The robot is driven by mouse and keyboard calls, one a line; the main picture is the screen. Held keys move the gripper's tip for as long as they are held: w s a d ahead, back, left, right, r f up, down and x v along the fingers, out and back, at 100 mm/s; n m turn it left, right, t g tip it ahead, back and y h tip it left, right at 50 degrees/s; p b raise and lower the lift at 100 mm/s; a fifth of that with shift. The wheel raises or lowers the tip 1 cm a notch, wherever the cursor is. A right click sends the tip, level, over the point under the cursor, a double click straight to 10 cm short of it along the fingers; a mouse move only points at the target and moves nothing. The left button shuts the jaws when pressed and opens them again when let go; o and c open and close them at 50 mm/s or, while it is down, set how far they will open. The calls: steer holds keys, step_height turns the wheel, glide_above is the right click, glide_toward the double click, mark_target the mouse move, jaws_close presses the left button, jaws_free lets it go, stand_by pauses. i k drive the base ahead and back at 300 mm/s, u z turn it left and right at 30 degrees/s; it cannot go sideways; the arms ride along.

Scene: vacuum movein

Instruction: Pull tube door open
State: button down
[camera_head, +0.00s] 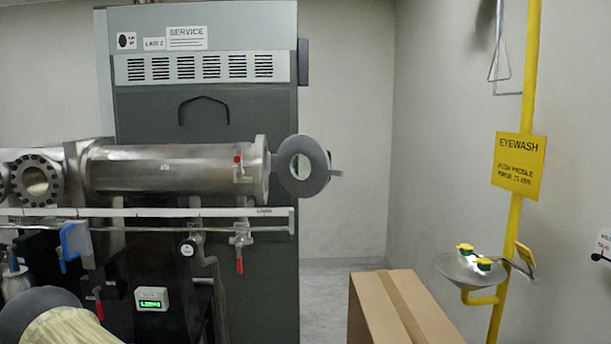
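The steel tube (165,168) lies horizontally in front of a grey cabinet, with a wide flange (261,170) at its right end. The tube door (318,160) is a grey disc with a small round window, just right of the flange. Its face is turned partly toward me, at an angle to the tube's end, and it appears to stand ajar. The hinge side and the tube's opening cannot be made out. My gripper is not in view.
A rail (150,212) with valves runs below the tube. A cardboard box (385,308) stands on the floor at the lower middle. A yellow eyewash post (511,225) with a basin (468,268) is at the right. Floor behind the box is clear.

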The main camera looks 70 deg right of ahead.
mark_target(320, 159)
steer(key=i, duration=0.7)
steer(key=z, duration=1.9)
